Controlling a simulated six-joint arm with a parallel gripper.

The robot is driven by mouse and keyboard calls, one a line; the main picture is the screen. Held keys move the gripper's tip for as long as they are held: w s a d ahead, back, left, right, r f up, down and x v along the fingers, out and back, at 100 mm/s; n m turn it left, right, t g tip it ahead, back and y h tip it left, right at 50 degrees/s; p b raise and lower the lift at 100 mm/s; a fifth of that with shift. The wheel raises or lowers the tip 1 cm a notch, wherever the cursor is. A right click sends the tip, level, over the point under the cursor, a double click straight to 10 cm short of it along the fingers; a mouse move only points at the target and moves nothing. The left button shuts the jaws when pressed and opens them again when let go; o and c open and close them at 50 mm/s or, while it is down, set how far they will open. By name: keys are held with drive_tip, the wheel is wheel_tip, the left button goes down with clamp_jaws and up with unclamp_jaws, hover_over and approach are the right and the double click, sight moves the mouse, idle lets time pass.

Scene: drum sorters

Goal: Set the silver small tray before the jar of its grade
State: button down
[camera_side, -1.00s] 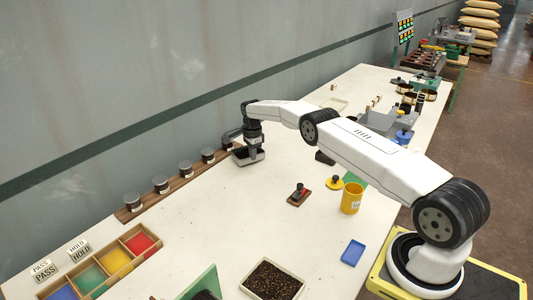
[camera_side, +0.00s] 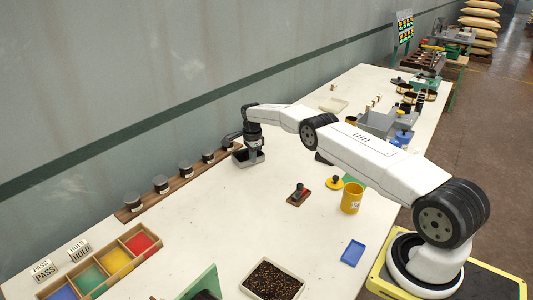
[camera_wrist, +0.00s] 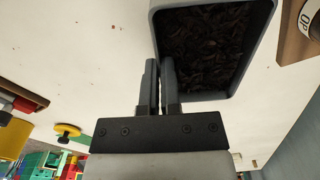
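The silver small tray (camera_side: 241,160) is grey and holds dark brown leaf-like pieces. It is close in front of the far end of the jar row, and its inside fills the top of the wrist view (camera_wrist: 262,60). My gripper (camera_side: 252,153) is at the tray's side, and its two fingers (camera_wrist: 160,72) pinch one tray wall. I cannot tell whether the tray touches the table. Several dark-lidded jars (camera_side: 161,186) stand along a wooden rack (camera_side: 177,184) by the wall. One label on the rack (camera_wrist: 300,45) reads "OP"; the others are not readable.
A divided colour box (camera_side: 120,243) and PASS and HOLD signs (camera_side: 80,251) stand at the near left.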

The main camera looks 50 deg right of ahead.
drive_tip(key=c, duration=0.8)
unclamp_jaws()
drive_tip(key=shift+o, duration=0.2)
drive_tip(key=shift+r, duration=0.15)
drive_tip(key=shift+r, duration=3.8)
